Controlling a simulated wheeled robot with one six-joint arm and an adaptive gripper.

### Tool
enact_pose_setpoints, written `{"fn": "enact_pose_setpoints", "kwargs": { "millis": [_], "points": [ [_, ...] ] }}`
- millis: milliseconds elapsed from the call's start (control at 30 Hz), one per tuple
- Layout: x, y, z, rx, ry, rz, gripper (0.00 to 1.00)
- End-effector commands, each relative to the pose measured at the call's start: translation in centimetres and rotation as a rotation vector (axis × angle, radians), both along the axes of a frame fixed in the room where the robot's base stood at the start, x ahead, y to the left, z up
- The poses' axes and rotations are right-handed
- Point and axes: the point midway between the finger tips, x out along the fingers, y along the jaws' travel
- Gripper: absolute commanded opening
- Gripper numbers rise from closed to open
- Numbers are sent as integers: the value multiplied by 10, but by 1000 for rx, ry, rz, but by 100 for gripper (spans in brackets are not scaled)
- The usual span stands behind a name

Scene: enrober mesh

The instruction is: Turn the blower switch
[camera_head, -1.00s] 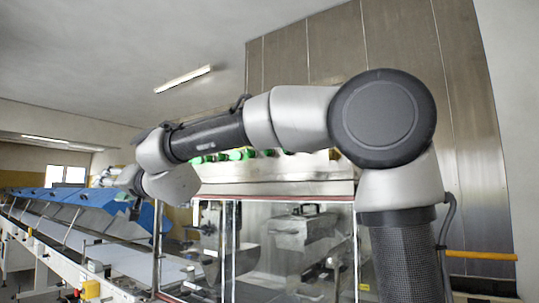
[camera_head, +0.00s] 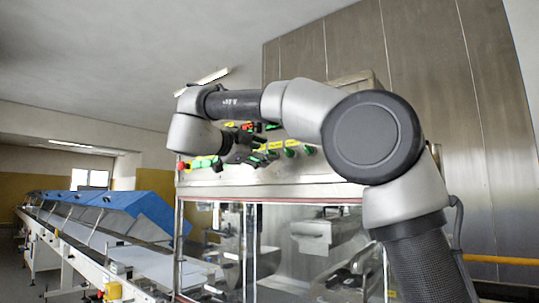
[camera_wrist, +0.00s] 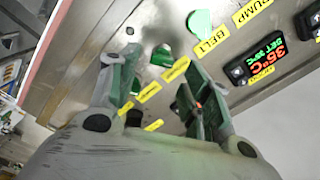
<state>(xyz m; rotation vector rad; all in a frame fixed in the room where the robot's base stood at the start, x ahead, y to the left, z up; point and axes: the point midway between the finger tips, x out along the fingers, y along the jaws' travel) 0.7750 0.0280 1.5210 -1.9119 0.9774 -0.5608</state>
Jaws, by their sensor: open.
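The control panel (camera_head: 315,168) tops the glass-fronted machine and carries green switches and yellow labels. In the wrist view a green switch (camera_wrist: 201,23) sits by the labels reading PUMP and BELT (camera_wrist: 210,42). Another green switch (camera_wrist: 162,56) shows near my fingertips, with small yellow labels (camera_wrist: 174,69) beside it. These labels are too blurred to read, so I cannot tell which switch is the blower's. My gripper (camera_wrist: 157,62) is open close over the panel, its two fingers apart on either side of this switch and labels. In the head view my gripper (camera_head: 256,150) partly hides the panel.
Red-digit temperature displays (camera_wrist: 270,55) sit on the panel at the right of the wrist view. A red button (camera_head: 182,166) is at the panel's left end. Glass doors (camera_head: 315,245) lie below. A conveyor with blue covers (camera_head: 135,208) runs off to the left.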

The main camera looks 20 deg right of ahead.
Motion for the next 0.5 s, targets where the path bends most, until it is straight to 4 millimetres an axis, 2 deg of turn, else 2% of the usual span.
{"fn": "enact_pose_setpoints", "kwargs": {
  "millis": [200, 500],
  "points": [
    [18, -25, 0, -1, -2, 0, 48],
    [23, -31, 0, 0, -2, 2, 48]
  ]
}}
